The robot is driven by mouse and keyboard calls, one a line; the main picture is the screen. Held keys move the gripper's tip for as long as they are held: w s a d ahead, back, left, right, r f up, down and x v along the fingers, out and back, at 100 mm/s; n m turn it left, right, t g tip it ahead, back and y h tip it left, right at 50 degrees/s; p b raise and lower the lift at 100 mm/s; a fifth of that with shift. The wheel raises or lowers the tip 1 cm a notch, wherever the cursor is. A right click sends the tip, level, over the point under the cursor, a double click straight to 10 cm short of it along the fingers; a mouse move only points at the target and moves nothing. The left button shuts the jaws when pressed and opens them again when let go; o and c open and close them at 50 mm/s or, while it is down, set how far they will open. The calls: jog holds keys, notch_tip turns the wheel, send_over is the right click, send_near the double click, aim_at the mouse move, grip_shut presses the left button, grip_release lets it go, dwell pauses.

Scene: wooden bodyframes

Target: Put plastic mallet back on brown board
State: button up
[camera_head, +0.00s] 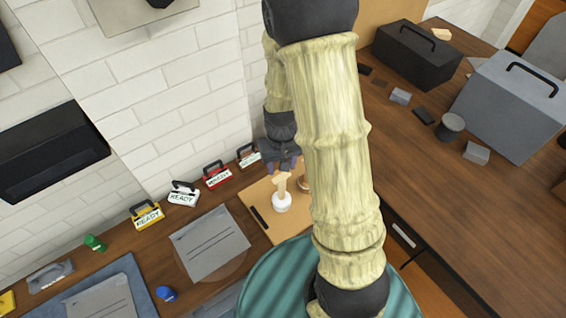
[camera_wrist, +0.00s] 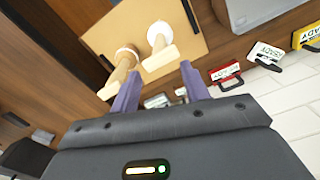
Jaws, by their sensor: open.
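A mallet-like piece with a white round base and cream upper part (camera_head: 281,199) stands on the brown board (camera_head: 252,194) in the head view. It also shows in the wrist view (camera_wrist: 159,36). A second, similar piece with a brown base (camera_head: 304,184) stands beside it, partly hidden by my arm; its tan upper part shows in the wrist view (camera_wrist: 116,79). I cannot tell for sure which is the plastic mallet. My gripper (camera_head: 283,169) is open and empty above the board's back edge, its purple fingers (camera_wrist: 158,82) apart and close to the tan ends.
A dark strip (camera_head: 259,217) lies on the board. Small READY cases, red (camera_head: 217,177), white (camera_head: 183,198) and yellow (camera_head: 147,216), line the brick wall. A grey sheet (camera_head: 209,243) lies left of the board. Toolboxes (camera_head: 415,55) stand on the right counter.

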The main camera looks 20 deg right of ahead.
jog(key=s+r+t, duration=0.2)
jog(key=s+r, duration=0.5)
jog(key=r, duration=0.4)
jog(key=shift+s+r+t, duration=0.25)
jog(key=shift+t, duration=0.05)
jog(key=shift+d, duration=0.1)
jog(key=shift+f+b, duration=0.35)
dwell(0.4)
